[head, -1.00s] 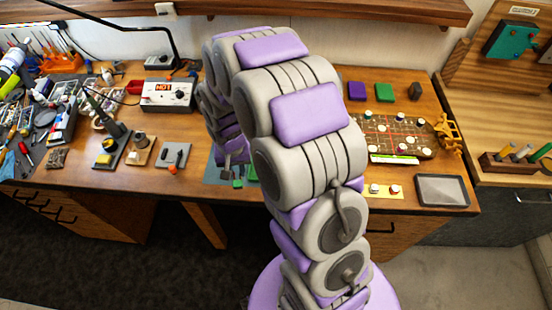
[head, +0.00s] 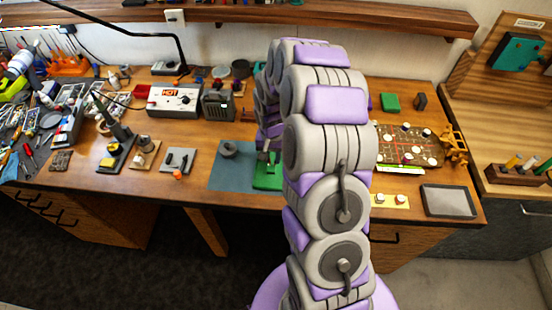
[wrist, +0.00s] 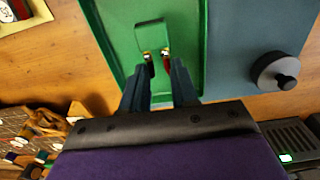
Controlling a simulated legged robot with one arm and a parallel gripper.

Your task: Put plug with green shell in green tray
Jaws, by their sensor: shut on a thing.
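The plug with green shell (wrist: 150,36) shows in the wrist view between and beyond my fingertips, with short red and dark leads at its near end. My gripper (wrist: 158,76) is shut on it. The plug overlaps the green tray (wrist: 105,30) in this view, inside its raised rim. I cannot tell whether it touches the tray floor. In the head view the green tray (head: 268,183) lies near the table's front edge, partly hidden by my arm. The gripper there is mostly hidden by my arm.
A blue-grey mat (head: 232,178) lies beside the tray and carries a dark round knobbed piece (head: 229,150). A circuit board (head: 405,145) and grey tray (head: 448,201) are at the right. A soldering station (head: 174,99) stands at the back left.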

